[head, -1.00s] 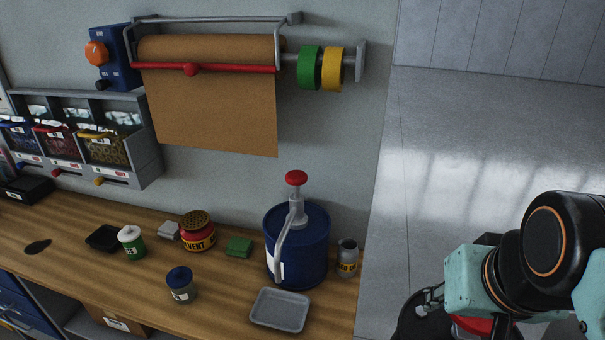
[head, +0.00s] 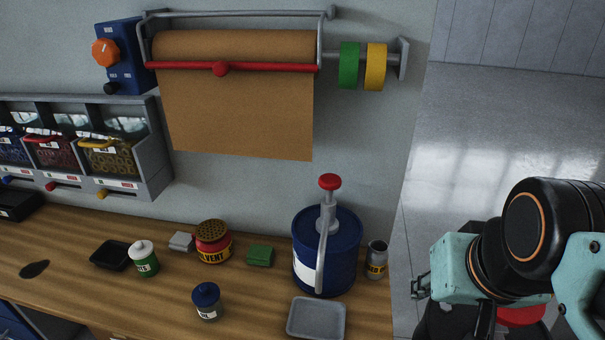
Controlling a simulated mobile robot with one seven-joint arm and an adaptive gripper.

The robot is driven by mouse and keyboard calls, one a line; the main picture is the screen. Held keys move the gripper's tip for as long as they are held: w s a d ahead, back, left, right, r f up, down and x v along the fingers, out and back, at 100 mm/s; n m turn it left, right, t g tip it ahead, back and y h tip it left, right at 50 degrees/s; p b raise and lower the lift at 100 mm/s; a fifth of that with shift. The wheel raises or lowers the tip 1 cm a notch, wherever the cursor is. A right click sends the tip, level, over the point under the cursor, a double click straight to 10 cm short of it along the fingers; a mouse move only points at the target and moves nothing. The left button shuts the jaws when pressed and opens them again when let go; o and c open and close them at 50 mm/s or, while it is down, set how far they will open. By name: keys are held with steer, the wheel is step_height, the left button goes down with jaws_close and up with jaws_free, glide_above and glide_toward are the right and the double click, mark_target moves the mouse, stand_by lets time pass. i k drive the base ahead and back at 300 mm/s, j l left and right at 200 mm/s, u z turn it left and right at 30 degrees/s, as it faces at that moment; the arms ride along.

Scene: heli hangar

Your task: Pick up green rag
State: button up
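The green rag (head: 260,256) is a small folded square lying on the wooden workbench. My gripper (head: 418,287) is off to the right, beyond the bench's right end and well apart from the rag. Only small dark finger parts show beside my teal wrist, too small to tell whether they are open or shut. A grey folded rag (head: 181,241) lies left of the solvent can.
The blue drum (head: 326,255) with its red-topped pump stands between the rag and my arm. The solvent can (head: 212,243), green-labelled bottle (head: 143,260), blue-capped jar (head: 207,302), grey tray (head: 316,319) and small grey canister (head: 376,260) stand around. Floor at right is clear.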

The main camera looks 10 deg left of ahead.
mark_target(257, 255)
steer(key=j, duration=0.75)
steer(key=k+j, duration=0.3)
steer(key=j, duration=0.15)
steer(key=i+j, duration=0.15)
steer(key=i, duration=0.2)
